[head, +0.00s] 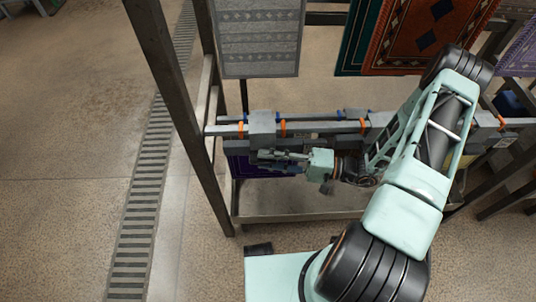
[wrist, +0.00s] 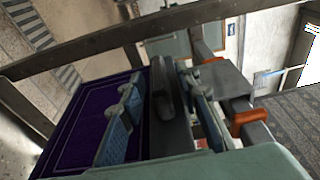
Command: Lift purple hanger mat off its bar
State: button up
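The purple mat (wrist: 75,125) has a thin pale border line and fills the left of the wrist view. In the head view only a part of the purple mat (head: 243,168) shows, hanging below the bar on the left, partly behind my gripper (head: 268,160). In the wrist view my gripper (wrist: 160,92) has its two padded fingers apart. A dark grey hanger piece (wrist: 166,100) lies between them, nearer the right finger, with a gap to the left finger. Whether either finger touches it cannot be told. The grey bar (head: 325,127) runs across the rack with orange clips.
A grey patterned rug (head: 260,38) and a red-bordered rug (head: 425,35) hang above and behind. The metal rack post (head: 175,95) stands left of the mat. A low tray-like ledge (head: 300,204) lies below. Open floor (head: 70,110) is at the left.

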grip_shut()
jog(key=shift+r, duration=0.15)
